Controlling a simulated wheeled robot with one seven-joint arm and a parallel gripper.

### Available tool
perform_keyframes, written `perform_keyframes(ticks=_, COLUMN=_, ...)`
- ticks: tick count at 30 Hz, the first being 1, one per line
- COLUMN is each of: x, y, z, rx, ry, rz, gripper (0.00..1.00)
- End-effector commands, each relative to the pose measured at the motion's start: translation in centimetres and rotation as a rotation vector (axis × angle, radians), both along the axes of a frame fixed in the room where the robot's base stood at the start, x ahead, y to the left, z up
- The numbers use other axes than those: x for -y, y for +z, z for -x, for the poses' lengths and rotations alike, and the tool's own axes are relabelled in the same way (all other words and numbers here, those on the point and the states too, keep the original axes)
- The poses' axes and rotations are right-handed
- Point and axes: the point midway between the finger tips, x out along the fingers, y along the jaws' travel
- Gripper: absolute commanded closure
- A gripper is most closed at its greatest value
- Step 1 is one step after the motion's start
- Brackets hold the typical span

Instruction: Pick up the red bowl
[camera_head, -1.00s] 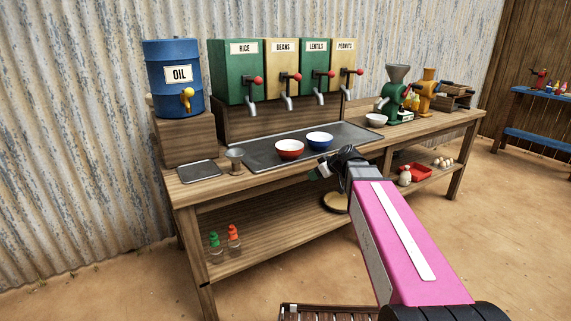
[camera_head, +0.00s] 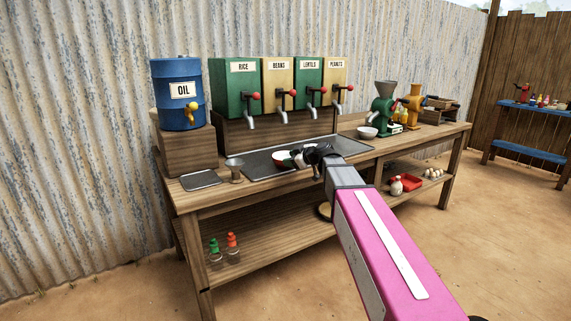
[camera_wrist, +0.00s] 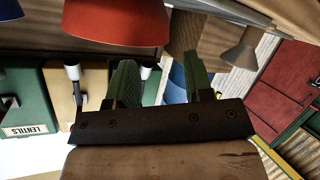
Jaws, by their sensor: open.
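My gripper (camera_head: 308,155) is open and empty, low over the tray, at the bowl's right in the head view. In the wrist view the bowl (camera_wrist: 115,22) fills the top, upside down, just beyond the tips of my gripper (camera_wrist: 160,68). Its right edge reaches between the two green-padded fingers. I cannot tell whether a finger touches it. A dark blue edge at the top left of the wrist view looks like the blue bowl (camera_wrist: 9,9).
The tray (camera_head: 262,170) lies below the dispensers (camera_head: 281,85). A metal cup (camera_head: 235,170) stands left of it, and the oil drum (camera_head: 179,95) is farther left. A white bowl (camera_head: 367,132) and a green grinder (camera_head: 384,105) stand to the right.

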Motion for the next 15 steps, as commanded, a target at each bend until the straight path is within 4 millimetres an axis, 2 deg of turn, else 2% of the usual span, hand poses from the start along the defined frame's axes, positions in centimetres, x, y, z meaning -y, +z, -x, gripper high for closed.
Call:
perform_keyframes(ticks=9, x=-2.9, y=-1.3, z=-2.6, rx=-0.002, ry=0.001, rz=0.000, gripper=0.53)
perform_keyframes(ticks=15, x=-3.5, y=-1.6, z=-3.0, rx=-0.001, ry=-0.002, rz=0.000, gripper=0.53)
